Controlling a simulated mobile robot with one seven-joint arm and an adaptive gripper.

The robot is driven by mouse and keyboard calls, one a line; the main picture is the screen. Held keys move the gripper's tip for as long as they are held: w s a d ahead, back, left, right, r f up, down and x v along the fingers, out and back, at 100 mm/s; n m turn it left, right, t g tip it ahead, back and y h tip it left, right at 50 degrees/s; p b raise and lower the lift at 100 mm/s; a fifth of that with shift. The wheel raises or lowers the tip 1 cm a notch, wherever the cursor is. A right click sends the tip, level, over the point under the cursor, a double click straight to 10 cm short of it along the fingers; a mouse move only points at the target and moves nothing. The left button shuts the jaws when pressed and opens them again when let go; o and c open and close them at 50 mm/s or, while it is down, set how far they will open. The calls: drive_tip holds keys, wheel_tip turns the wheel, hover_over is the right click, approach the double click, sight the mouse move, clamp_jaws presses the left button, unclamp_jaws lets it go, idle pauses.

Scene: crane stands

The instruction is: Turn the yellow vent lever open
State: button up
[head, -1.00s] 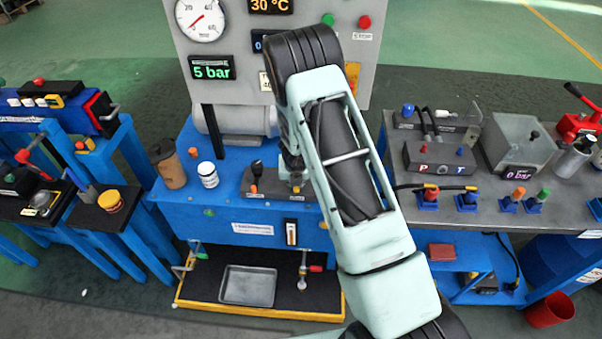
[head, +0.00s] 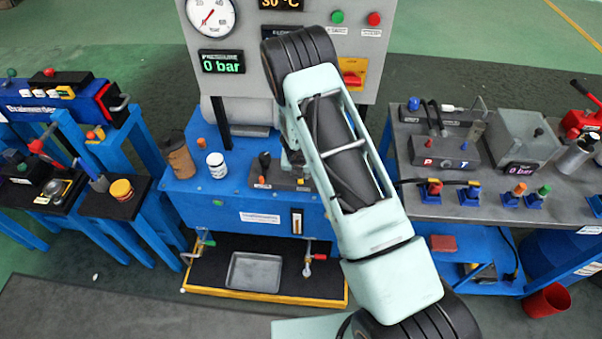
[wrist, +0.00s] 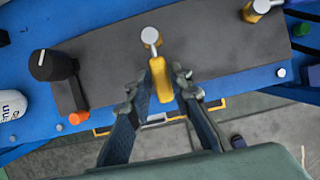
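The yellow vent lever (wrist: 162,82) shows in the wrist view with a round pale pivot cap at its upper end. It points down the picture toward my gripper, over the dark plate (wrist: 195,45) on the blue bench. My gripper (wrist: 162,74) has its two fingers on either side of the lever. The left finger is close against it or touching; a small gap shows at the right finger. In the head view my arm hides the gripper and most of the lever. The pressure display (head: 222,62) reads 0 bar.
A black knob (wrist: 50,64) with an orange button (wrist: 78,118) stands left on the plate. A second yellow fitting (wrist: 258,8) is at the upper right. A white jar (head: 216,166) and brown canister (head: 178,158) stand left on the bench. The grey panel (head: 240,100) rises behind.

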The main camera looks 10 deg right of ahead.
drive_tip(key=shift+o, duration=1.1)
drive_tip(key=shift+r, duration=0.1)
drive_tip(key=d+v, duration=0.1)
drive_tip(key=v, duration=1)
drive_tip(key=shift+s+a+r, duration=0.25)
drive_tip(key=shift+a+r, duration=0.1)
drive_tip(key=shift+a, duration=0.15)
